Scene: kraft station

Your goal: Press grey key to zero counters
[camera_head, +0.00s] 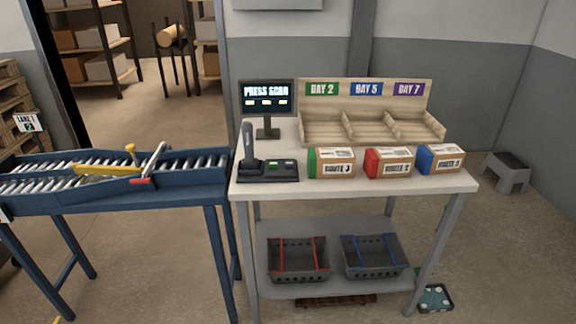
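A dark console (268,178) lies at the left front of the white table. A small green-lit patch (274,163) shows on its top. A grey key cannot be told apart on it at this size. A dark upright handheld device (248,142) stands at the console's left end. A monitor (267,94) behind it reads "PRESS SCAN", with several small light boxes below the words that are too small to read. Neither of my grippers is in view.
Three boxes with green (338,163), red (394,164) and blue (445,159) ends stand on the white table (380,184). Behind them is a wooden rack (350,120) labelled BAY 2, BAY 5, BAY 7. A roller conveyor (100,175) adjoins left. Two baskets sit below.

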